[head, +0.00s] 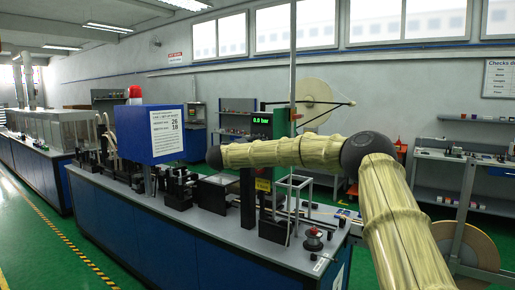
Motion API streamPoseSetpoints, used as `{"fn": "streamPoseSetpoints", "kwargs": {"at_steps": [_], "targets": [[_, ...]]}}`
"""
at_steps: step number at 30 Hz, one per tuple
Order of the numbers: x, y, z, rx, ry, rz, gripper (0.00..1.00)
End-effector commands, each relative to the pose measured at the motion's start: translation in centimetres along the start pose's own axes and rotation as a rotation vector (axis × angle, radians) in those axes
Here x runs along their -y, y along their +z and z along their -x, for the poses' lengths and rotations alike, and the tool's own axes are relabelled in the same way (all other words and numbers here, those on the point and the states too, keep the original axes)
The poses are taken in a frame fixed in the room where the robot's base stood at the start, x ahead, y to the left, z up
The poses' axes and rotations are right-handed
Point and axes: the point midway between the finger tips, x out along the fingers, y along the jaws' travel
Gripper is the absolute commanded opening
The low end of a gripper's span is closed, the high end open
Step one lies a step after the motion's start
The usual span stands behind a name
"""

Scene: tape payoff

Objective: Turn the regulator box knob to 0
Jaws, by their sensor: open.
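A dark green box (281,120) with a lit green display (262,124) stands above the bench, just behind my forearm. The display seems to read a value in bar, perhaps 0.0, but the digits are too small to be sure. This looks like the regulator box. Its knob cannot be made out, and my forearm covers the part below the display. My pale arm reaches in from the lower right, bends at a dark joint and runs left across the box, ending in a dark rounded joint. My gripper cannot be seen.
A long blue bench (200,235) with a grey top carries black fixtures and a clear-sided frame. A blue cabinet (150,135) with a notice and red beacon (134,91) stands on it, left of my arm. A large pale reel (314,97) is behind. Green floor lies open at left.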

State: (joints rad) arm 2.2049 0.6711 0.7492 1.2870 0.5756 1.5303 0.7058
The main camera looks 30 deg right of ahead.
Motion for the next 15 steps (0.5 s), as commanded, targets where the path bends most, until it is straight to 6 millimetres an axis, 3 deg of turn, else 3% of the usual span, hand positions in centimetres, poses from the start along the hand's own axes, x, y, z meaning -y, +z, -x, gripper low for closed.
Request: {"fn": "streamPoseSetpoints", "kwargs": {"at_steps": [5,15], "targets": [[0.0,0.0,2.1,0.001,0.001,0.001,0.49],[0.0,-0.1,8.3,0.001,0.001,0.001,0.49]]}}
